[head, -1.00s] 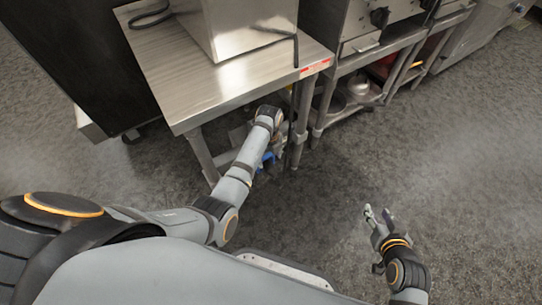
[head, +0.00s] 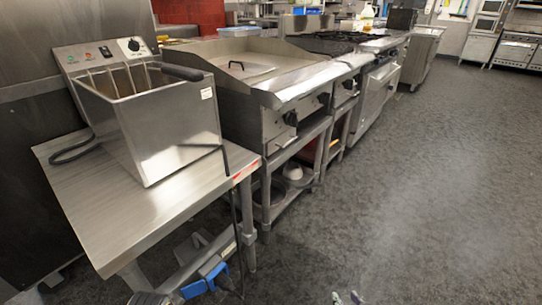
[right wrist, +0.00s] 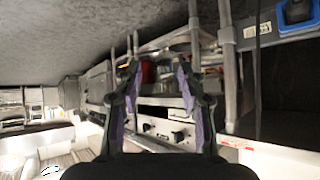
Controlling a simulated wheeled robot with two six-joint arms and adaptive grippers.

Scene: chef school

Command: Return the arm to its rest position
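My right gripper (head: 348,298) just shows its fingertips at the bottom edge of the head view, over the floor. In the right wrist view its two fingers (right wrist: 160,95) stand apart with nothing between them, so it is open and empty. My left gripper cannot be made out in the head view. A dark part at the bottom edge, left of a blue item (head: 207,279), may belong to my left arm, but I cannot tell.
A steel table (head: 110,215) with a fryer (head: 160,125) stands at the left. A griddle (head: 265,75) and other cookers line up behind it. A dark cable hangs at the table's front. The floor (head: 430,200) at the right is clear.

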